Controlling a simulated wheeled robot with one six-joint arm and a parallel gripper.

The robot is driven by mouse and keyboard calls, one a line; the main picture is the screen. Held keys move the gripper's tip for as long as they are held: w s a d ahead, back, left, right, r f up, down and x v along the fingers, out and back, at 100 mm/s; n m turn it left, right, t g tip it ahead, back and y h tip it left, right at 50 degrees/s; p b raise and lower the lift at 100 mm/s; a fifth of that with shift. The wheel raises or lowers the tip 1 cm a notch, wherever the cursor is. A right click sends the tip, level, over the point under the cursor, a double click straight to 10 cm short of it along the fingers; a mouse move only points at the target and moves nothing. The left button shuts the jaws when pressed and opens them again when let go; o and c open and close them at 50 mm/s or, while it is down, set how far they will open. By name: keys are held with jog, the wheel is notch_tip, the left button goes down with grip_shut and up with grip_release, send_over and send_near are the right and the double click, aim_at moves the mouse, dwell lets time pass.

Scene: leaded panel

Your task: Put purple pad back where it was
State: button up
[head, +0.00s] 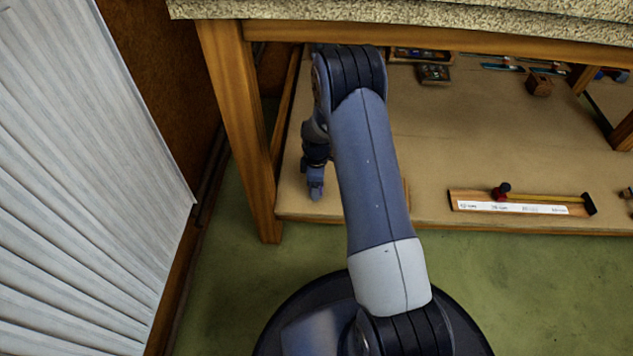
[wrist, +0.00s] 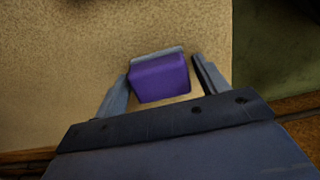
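The purple pad (wrist: 160,79) shows in the wrist view as a small purple block with a grey strip along its far edge. It is over the tan lower shelf (wrist: 50,60), between the two fingers of my gripper (wrist: 162,70). The fingers stand apart, with a narrow strip of tan on each side of the pad, so the gripper looks open around it. Whether the fingertips touch it is hard to tell. In the head view my gripper (head: 316,190) points down at the shelf's front left corner, and I cannot make out the pad clearly there.
The bench's wooden front leg (head: 240,130) stands just left of my gripper, and the speckled bench top (head: 450,15) overhangs the shelf. A labelled wooden strip (head: 470,198) with a hammer (head: 545,198) lies at the shelf's front right. Small tools lie along the back. The shelf's middle is clear.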

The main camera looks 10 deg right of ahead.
jog(key=shift+o, duration=0.7)
notch_tip(320, 180, up, 12)
jog(key=p, duration=0.6)
jog(key=shift+r, duration=0.15)
jog(key=shift+f+b, duration=1.95)
jog(key=shift+f, duration=2.05)
jog(key=shift+f, duration=0.15)
